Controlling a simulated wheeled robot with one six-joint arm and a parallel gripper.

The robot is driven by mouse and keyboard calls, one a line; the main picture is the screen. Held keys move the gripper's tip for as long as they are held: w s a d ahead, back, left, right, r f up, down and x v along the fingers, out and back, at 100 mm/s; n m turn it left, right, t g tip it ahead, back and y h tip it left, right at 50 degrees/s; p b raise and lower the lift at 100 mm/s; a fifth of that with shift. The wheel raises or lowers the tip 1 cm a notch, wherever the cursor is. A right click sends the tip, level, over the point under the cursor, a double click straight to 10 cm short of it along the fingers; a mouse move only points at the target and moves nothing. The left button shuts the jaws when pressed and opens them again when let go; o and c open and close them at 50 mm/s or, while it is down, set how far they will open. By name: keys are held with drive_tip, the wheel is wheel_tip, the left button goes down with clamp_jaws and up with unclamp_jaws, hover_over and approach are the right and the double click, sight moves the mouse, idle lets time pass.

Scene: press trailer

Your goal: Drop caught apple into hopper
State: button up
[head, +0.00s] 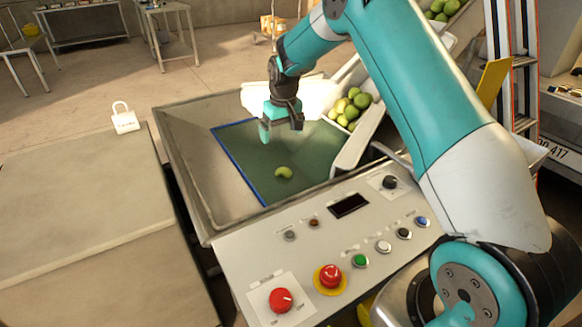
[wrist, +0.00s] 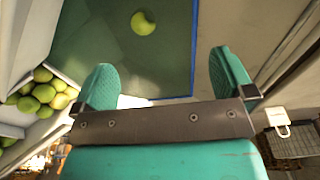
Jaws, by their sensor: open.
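A single yellow-green apple (head: 284,173) lies on the green floor (head: 240,140) of a wide metal-walled bin, which may be the hopper. A dark notch shows on one side of it. It also shows at the top of the wrist view (wrist: 143,22). My gripper (head: 281,128) hangs over the bin, above and behind the apple in the head view. Its two teal fingers are spread apart in the wrist view (wrist: 165,80), with nothing between them. The apple is clear of the fingers.
More green apples (head: 348,107) are heaped in a sloping chute (head: 357,142) on the bin's right. A control panel (head: 310,240) with a red emergency button (head: 330,277) stands in front. A ladder (head: 512,65) stands behind right.

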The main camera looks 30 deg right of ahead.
wheel_tip(320, 180, up, 8)
drive_tip(key=s, duration=0.1)
idle(0.4)
drive_tip(key=s+a+r+n+y+p, duration=0.1)
drive_tip(key=s+a+r+n+p, duration=0.1)
drive_tip(key=s+a+r, duration=0.55)
drive_tip(key=s+a+r+n+y+p, duration=0.15)
drive_tip(key=s+a+r, duration=0.25)
drive_tip(key=s+a, duration=0.55)
drive_tip(key=s+a+n+y+p, duration=0.1)
drive_tip(key=s, duration=0.9)
drive_tip(key=s+a+r+n+g, duration=0.1)
drive_tip(key=s+a+n, duration=0.1)
drive_tip(key=s, duration=0.9)
drive_tip(key=shift+a+y+p, duration=0.3)
drive_tip(key=shift+y+p, duration=0.05)
drive_tip(key=shift+p, duration=0.05)
drive_tip(key=shift+r+n, duration=0.1)
drive_tip(key=shift+n, duration=0.15)
